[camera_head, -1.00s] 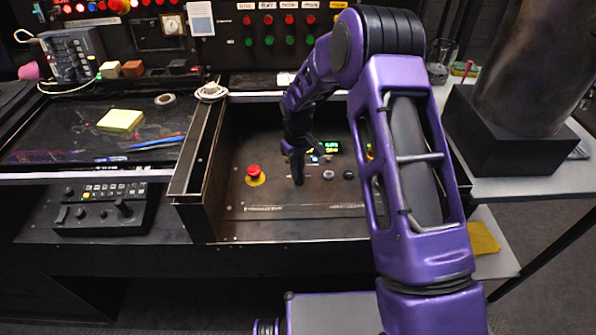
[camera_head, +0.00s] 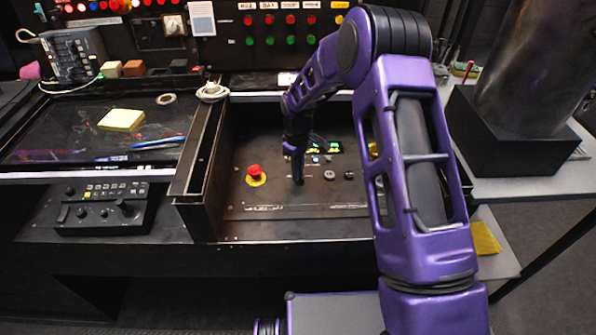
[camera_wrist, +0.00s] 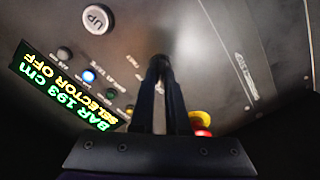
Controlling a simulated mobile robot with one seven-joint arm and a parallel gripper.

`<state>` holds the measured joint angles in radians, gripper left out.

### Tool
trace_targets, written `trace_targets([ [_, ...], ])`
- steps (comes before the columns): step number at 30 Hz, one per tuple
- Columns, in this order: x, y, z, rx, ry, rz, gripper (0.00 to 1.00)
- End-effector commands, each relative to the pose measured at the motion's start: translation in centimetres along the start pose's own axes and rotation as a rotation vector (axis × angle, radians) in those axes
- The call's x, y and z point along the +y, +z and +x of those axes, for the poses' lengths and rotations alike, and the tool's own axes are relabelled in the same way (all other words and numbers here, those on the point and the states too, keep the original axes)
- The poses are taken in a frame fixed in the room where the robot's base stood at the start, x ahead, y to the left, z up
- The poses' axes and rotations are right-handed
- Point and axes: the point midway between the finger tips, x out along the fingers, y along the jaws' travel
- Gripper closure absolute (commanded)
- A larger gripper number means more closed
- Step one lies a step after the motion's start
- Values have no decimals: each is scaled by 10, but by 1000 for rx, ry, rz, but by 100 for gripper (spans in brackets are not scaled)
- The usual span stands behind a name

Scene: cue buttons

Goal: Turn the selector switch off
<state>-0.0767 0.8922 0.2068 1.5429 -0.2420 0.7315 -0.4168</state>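The control panel (camera_head: 250,200) is a dark plate sunk in a box in the middle of the bench. My gripper (camera_head: 297,181) points down at this panel, right of a red mushroom button. In the wrist view its dark fingers (camera_wrist: 158,64) are close together, with their tips at the panel face. The selector switch cannot be made out; the fingertips cover that spot, and I cannot tell whether they touch a knob. The panel display (camera_wrist: 62,85) reads "BAR 193 cm" and "SELECTOR OFF" in the wrist view.
The red mushroom button (camera_head: 254,171) on its yellow base is close left of my gripper. A round UP button (camera_wrist: 97,19) and small lamps, one lit blue (camera_wrist: 88,76), lie near the fingers. Raised box walls (camera_head: 199,165) border the panel. A control box (camera_head: 103,208) stands further left.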

Motion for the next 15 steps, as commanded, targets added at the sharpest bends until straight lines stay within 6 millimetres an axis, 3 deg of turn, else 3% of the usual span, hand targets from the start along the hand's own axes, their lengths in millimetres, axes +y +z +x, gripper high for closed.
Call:
trace_targets([
  [1,0,0,0,1,1,0,76],
  [4,0,0,0,1,0,0,59],
  [15,0,0,-5,1,0,2,59],
])
